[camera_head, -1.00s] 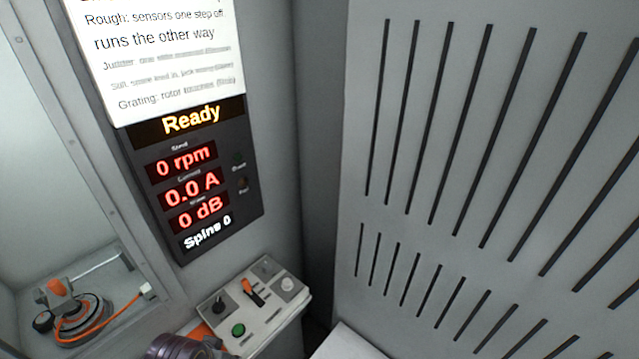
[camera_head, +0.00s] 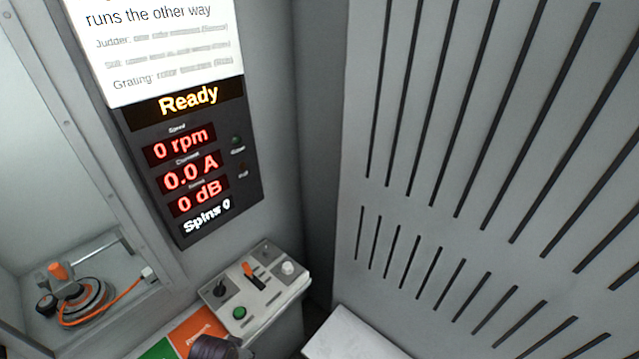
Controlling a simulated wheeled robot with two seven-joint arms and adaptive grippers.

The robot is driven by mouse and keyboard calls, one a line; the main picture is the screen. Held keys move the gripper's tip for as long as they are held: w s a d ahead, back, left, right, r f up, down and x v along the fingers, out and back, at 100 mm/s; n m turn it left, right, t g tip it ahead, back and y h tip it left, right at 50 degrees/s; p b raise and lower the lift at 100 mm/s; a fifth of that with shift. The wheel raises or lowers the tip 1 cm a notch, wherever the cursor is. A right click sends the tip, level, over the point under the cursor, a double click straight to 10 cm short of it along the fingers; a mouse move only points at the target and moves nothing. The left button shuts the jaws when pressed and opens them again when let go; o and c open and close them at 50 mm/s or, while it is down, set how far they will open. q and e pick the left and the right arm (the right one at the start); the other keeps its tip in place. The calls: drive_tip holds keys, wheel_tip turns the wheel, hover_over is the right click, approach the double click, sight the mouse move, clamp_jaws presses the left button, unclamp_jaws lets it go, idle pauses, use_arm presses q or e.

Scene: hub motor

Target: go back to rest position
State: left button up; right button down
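Neither of my grippers shows clearly in the head view. A dark, ridged round thing (camera_head: 214,347) is cut off by the bottom edge; I cannot tell whether it is a part of my arm or a loose piece. The hub motor (camera_head: 82,300) sits in the glazed bay at the lower left, with an orange top and an orange cable. The display (camera_head: 190,165) reads Ready, 0 rpm, 0.0 A and 0 dB.
A control box (camera_head: 255,285) with a green button, an orange switch and knobs stands below the display. Green (camera_head: 157,350) and orange (camera_head: 198,329) labelled areas lie beside it. A slotted grey wall (camera_head: 480,150) fills the right. A white surface (camera_head: 352,335) shows at bottom centre.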

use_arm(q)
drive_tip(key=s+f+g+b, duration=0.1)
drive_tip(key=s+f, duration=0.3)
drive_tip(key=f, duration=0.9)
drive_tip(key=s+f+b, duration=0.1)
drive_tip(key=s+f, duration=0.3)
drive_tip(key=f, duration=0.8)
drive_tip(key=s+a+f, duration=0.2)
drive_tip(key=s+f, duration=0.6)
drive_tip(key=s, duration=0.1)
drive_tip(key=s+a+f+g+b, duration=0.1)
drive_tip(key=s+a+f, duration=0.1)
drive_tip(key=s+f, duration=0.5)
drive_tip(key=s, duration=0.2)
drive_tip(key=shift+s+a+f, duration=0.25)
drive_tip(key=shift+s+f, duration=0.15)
